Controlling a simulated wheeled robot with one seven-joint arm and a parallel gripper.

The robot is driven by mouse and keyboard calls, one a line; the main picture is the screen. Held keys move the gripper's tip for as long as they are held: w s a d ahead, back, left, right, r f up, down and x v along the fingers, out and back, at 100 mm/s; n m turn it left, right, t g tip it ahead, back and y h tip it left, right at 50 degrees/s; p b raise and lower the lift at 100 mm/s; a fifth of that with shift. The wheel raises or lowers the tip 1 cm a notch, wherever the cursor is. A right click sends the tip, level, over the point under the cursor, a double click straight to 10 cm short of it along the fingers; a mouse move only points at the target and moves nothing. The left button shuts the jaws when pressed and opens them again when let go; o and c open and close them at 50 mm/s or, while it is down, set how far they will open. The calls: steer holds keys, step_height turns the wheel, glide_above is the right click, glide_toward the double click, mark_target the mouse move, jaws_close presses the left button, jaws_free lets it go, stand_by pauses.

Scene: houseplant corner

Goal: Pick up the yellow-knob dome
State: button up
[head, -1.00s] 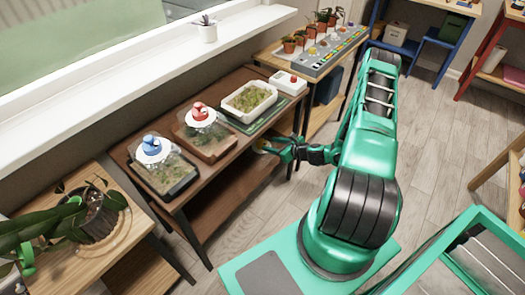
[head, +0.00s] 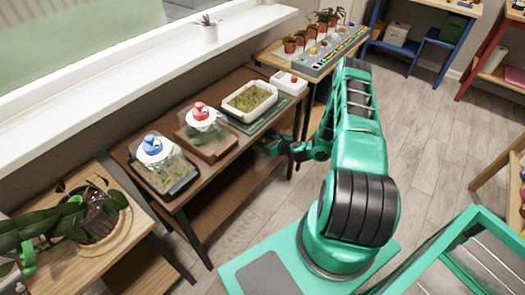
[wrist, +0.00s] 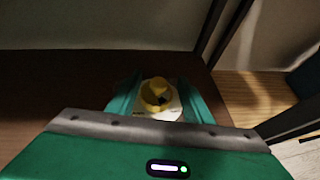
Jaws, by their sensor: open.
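The yellow-knob dome shows in the wrist view as a yellow knob (wrist: 156,91) on a pale round cap, low over the brown lower shelf (wrist: 55,85). My gripper (wrist: 158,98) is open, with one green finger on each side of the knob. I cannot tell whether the fingers touch it. The dome's clear body is not made out, being dark and partly behind my gripper housing. In the head view my gripper (head: 272,147) reaches in under the front edge of the plant table (head: 222,148), and the dome is hidden there.
On the table top stand a blue-knob dome (head: 153,148), a red-knob dome (head: 201,116) and an uncovered white planted tray (head: 250,101). A small white box (head: 289,82) with a red button sits at the far end. Table legs stand near my arm.

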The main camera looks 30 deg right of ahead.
steer(key=shift+x, duration=0.85)
jaws_close()
